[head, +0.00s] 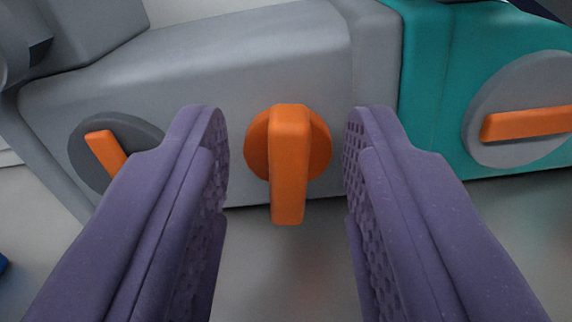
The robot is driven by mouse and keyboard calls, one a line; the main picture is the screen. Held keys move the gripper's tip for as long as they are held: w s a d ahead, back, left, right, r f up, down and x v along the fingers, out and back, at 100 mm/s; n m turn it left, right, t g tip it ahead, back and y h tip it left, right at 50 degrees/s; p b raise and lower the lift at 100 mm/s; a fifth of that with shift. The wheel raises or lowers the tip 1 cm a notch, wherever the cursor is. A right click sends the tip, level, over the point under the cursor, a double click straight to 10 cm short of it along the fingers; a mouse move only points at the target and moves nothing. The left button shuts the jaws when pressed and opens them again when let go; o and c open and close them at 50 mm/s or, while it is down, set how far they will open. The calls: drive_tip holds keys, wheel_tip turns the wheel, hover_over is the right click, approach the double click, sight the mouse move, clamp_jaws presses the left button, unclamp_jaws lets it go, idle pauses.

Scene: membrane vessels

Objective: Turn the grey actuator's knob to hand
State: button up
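The grey actuator (200,75) fills the upper left and middle of the head view. An orange knob (289,165) with a round base and a bar-shaped handle is on its front face, and the bar stands upright in the picture. My gripper (286,150) is open, with one purple finger on each side of the knob. There is a clear gap between the knob and each finger. No markings for the knob's positions can be made out.
A grey dial with a tilted orange bar (106,152) is at the left, partly behind the left finger. At the right is a teal unit (430,75) with a grey disc and a nearly level orange bar (525,123). Pale surface shows below.

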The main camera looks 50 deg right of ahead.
drive_tip(key=p+v, duration=0.2)
drive_tip(key=v, duration=0.6)
drive_tip(key=shift+d, duration=0.1)
drive_tip(key=shift+w, duration=0.1)
